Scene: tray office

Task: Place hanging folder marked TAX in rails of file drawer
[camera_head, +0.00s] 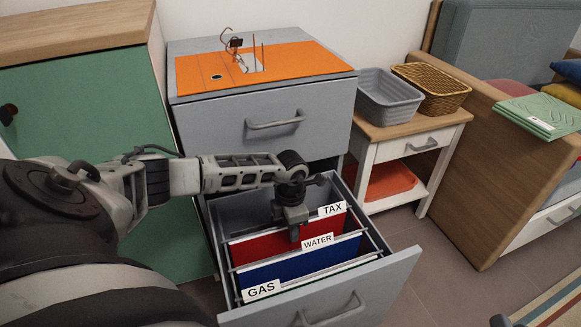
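The red hanging folder marked TAX (268,246) is upright in the open file drawer (392,283), behind the other folders. Its white label shows at its top right. My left gripper (294,234) points down at the top edge of the red folder, just left of the label. The fingers are dark and seen nearly edge-on, so whether they grip the folder is unclear. Whether the folder's hooks sit on the rails (368,231) is also unclear. A blue folder marked WATER (305,264) and a folder labelled GAS (262,290) are in front. My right gripper is not recognizable.
The drawer belongs to a grey cabinet (215,118) with an orange top holding a wire item (236,45). A side table (404,129) carries a grey basket (389,97) and a wicker basket (432,85). Green folders (541,112) lie at right. Floor right of the drawer is clear.

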